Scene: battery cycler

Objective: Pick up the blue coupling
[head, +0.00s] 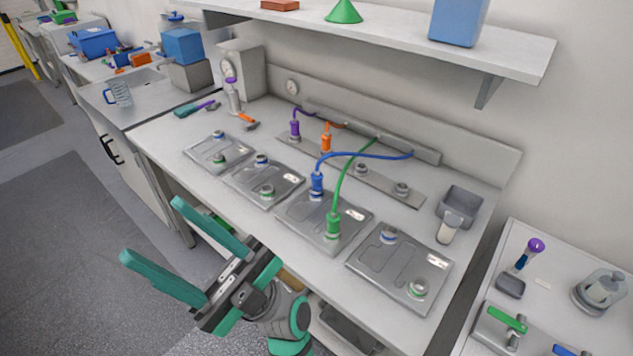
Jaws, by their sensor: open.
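The blue coupling (317,184) stands upright on the blue-ringed port at the back left of the third plate (297,222) from the left. A blue hose (365,154) arches from its top to the rail at the back. The green coupling (333,224) stands on the same plate, in front and to the right, with a green hose (350,172) rising from it. My gripper (148,230) is open and empty, with teal fingers, in front of the bench at the lower left, well apart from the blue coupling.
Purple (295,129) and orange (326,142) couplings stand on a strip behind the plates. A grey scoop bin (458,207) is at the bench's right. A shelf (400,30) overhangs the back. A side table (552,262) stands right. Floor is clear at left.

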